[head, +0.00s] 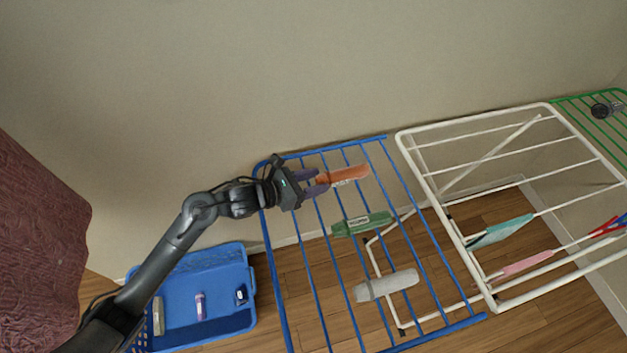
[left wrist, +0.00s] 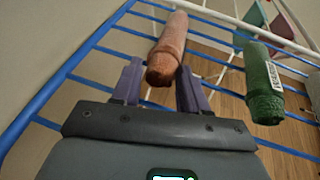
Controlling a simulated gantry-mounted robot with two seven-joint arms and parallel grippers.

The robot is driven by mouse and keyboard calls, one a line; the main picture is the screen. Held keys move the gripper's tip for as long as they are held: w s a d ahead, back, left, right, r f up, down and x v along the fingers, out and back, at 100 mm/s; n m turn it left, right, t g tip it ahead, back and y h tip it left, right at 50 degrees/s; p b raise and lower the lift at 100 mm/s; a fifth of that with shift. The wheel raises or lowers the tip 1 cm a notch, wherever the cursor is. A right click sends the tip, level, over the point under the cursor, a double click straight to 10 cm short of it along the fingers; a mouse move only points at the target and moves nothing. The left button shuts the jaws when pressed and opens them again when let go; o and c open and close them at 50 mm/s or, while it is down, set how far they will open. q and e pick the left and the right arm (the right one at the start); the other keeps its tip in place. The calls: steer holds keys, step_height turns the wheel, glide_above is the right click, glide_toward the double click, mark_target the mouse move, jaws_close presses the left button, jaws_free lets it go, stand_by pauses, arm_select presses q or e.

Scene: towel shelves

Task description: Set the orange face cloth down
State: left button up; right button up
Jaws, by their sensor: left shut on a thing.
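The orange face cloth (head: 345,175) is a rolled cloth at the upper part of the blue rack (head: 305,300). My left gripper (head: 318,181) is shut on its near end. In the left wrist view, the cloth (left wrist: 168,45) points away from my left gripper (left wrist: 160,88), its end between the purple fingers. It overlaps the blue bars there; whether it touches them, I cannot tell. My right gripper is not in view.
A rolled green cloth (head: 362,224) and a rolled grey-white one (head: 387,285) lie lower on the blue rack. A blue basket (head: 250,262) with small items stands at left. A white rack (head: 450,250) with hanging cloths stands to the right.

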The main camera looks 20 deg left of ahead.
arm_select(q)
steer(key=shift+f, duration=0.15)
steer(key=o, duration=1.1)
steer(key=shift+s+a+r, duration=0.1)
steer(key=shift+s+r, duration=0.05)
steer(key=shift+r, duration=0.05)
steer(key=shift+v, duration=1.85)
